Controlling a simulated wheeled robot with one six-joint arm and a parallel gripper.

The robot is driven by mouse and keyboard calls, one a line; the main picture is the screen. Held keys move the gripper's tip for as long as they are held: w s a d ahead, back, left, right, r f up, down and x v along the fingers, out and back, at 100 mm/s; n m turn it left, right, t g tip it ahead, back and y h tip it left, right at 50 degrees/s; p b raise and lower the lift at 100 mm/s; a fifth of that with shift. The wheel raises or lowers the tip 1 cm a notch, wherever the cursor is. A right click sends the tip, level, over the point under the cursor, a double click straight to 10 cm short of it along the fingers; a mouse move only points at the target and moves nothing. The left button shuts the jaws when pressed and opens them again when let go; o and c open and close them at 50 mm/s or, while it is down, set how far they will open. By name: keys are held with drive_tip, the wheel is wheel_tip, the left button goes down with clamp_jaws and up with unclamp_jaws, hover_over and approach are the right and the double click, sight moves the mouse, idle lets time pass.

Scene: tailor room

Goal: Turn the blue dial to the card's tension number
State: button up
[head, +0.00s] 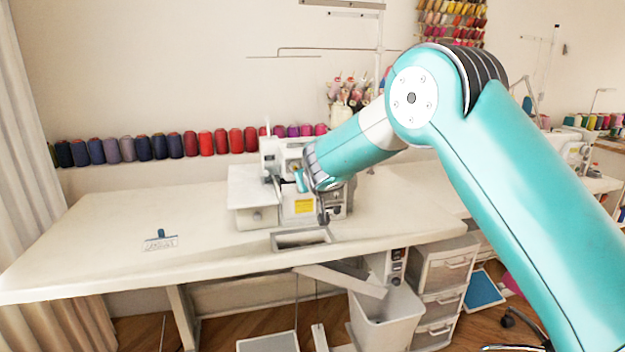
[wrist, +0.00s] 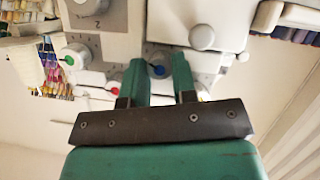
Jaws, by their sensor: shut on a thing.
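The white sewing machine (head: 255,217) stands on the table, largely behind my arm in the head view. In the wrist view my gripper (wrist: 158,68) has its two green fingers on either side of the blue dial (wrist: 158,71), shut on it. The dial's marks are too small to read. A green dial (wrist: 70,60) and a red dial (wrist: 113,91) sit to its left. The card (head: 160,243), with a blue clip on top, stands on the left of the table. Its writing is too small to read. My gripper (head: 303,181) is at the machine's front in the head view.
The white table (head: 100,235) is clear between the card and the machine. A rectangular cutout (head: 301,239) lies in front of the machine. A row of thread cones (head: 140,148) stands behind. A bin (head: 385,318) and drawers (head: 440,272) stand below.

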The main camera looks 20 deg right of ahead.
idle(0.3)
drive_tip(key=o, duration=0.6)
drive_tip(key=shift+o, duration=0.2)
drive_tip(key=shift+s, duration=0.1)
drive_tip(key=b+v, duration=0.1)
drive_tip(key=v, duration=1.6)
drive_tip(key=shift+s+r, duration=0.1)
drive_tip(key=s+a+f+n+g+y, duration=0.1)
drive_tip(key=s+f+n+g+y, duration=0.15)
drive_tip(key=s+g, duration=0.9)
drive_tip(key=s+a+f+n+g+y, duration=0.2)
drive_tip(key=s+f+y, duration=0.1)
drive_tip(key=s, duration=1.8)
wheel_tip(320, 180, up, 14)
drive_tip(key=p, duration=1.3)
drive_tip(key=shift+s, duration=0.5)
